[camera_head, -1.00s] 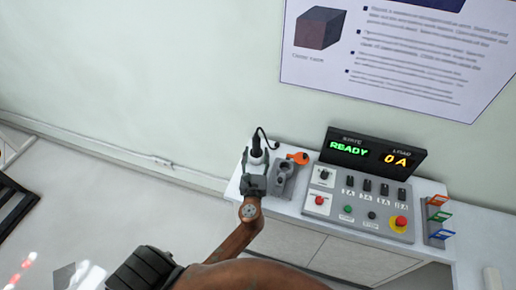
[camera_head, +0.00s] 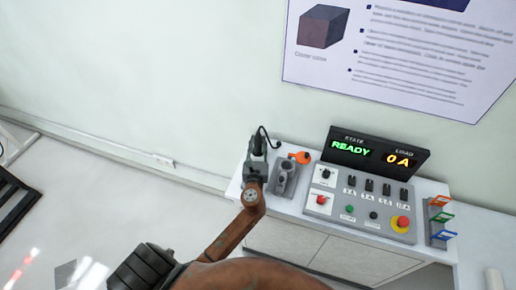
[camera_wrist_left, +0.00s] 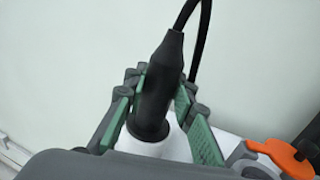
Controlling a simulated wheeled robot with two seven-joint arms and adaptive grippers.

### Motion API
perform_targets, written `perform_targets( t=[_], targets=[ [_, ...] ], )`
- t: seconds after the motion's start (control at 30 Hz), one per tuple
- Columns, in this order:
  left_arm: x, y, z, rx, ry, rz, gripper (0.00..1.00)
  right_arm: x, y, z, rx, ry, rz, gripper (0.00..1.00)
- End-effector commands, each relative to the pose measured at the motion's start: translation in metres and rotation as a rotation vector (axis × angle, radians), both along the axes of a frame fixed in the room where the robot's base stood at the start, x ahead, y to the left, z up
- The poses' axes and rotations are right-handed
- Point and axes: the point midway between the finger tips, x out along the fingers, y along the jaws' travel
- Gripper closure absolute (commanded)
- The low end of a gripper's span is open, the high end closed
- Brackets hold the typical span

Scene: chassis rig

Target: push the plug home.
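The black plug (camera_head: 258,146) stands upright on the bench top at its back left, its black cable looping from its top. In the left wrist view the plug (camera_wrist_left: 156,95) rises from a wide black collar above a white surface. My left gripper (camera_head: 256,170) reaches around it. In the left wrist view its green-padded fingers (camera_wrist_left: 160,112) stand on both sides of the plug, with a gap showing at the right, so it looks open. A grey socket block (camera_head: 284,178) stands just right of the gripper. What lies under the plug is mostly hidden. My right gripper is not in view.
An orange piece (camera_head: 300,157) sits by the grey block and also shows in the left wrist view (camera_wrist_left: 278,153). A control panel (camera_head: 362,203) with switches and buttons stands to the right. The display (camera_head: 375,152) behind it reads READY and 0 A. Coloured tags (camera_head: 440,220) stand at far right.

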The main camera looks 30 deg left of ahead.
Motion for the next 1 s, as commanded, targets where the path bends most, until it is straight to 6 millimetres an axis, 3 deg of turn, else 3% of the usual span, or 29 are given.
perform_targets(
  t=[0.3,0.77,1.0],
  targets=[
    [0.0,0.0,0.0,0.0,0.0,0.0,1.0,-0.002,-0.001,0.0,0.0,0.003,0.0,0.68],
    [0.0,0.0,0.005,0.001,-0.003,-0.001,1.0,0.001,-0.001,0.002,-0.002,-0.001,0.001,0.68],
    [0.0,0.0,0.034,0.0,-0.007,-0.001,1.0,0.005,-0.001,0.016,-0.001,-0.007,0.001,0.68]
  ],
)
